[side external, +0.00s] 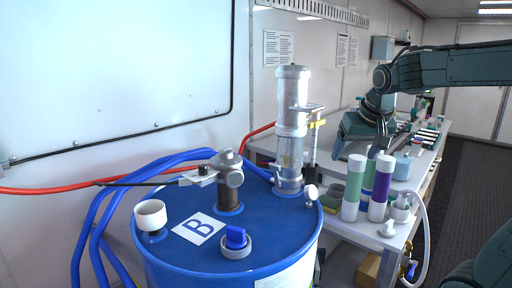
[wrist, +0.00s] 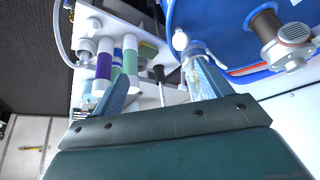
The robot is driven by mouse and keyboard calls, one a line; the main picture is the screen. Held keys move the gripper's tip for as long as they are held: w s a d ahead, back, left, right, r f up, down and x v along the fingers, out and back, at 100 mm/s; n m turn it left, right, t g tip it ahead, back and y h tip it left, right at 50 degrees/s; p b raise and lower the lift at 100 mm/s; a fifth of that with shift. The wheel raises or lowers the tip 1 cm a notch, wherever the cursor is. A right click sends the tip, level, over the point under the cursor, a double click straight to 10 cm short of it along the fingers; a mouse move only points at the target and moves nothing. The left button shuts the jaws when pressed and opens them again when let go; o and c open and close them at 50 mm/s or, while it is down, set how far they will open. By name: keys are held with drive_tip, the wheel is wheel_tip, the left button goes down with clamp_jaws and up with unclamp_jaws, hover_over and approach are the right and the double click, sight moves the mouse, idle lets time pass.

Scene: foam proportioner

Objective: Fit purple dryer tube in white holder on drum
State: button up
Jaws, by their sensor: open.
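The purple dryer tube (side external: 381,190), with white ends, stands upright on the side bench beside two green tubes; it also shows in the wrist view (wrist: 104,66). A white cup-shaped holder (side external: 151,216) stands on the left of the blue drum's top (side external: 180,250) and looks empty, though its inside is only partly seen. My gripper (side external: 362,142) is open and empty, above and behind the tubes in the side view. In the wrist view its two fingers (wrist: 158,92) are spread wide, with the purple tube beyond the left finger and not between them.
Green tubes (side external: 354,188) stand close against the purple one. A white fitting with a hose (side external: 401,207) is at its right. A tall clear column (side external: 291,130), a metal valve (side external: 228,175) and a blue cap (side external: 236,240) rise from the drum. Blue hoses (side external: 100,225) run behind it.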

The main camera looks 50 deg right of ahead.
drive_tip(key=s+a+f+n+y, duration=0.1)
drive_tip(key=s+a+f+n, duration=0.1)
drive_tip(key=s+a+n, duration=0.2)
drive_tip(key=s+a+f+n+t+y, duration=0.1)
drive_tip(key=s+a+f+n+y, duration=0.1)
drive_tip(key=s+a+n, duration=0.2)
drive_tip(key=s+a, duration=0.3)
drive_tip(key=a, duration=0.4)
drive_tip(key=shift+a+f+y, duration=0.25)
drive_tip(key=shift+y, duration=0.05)
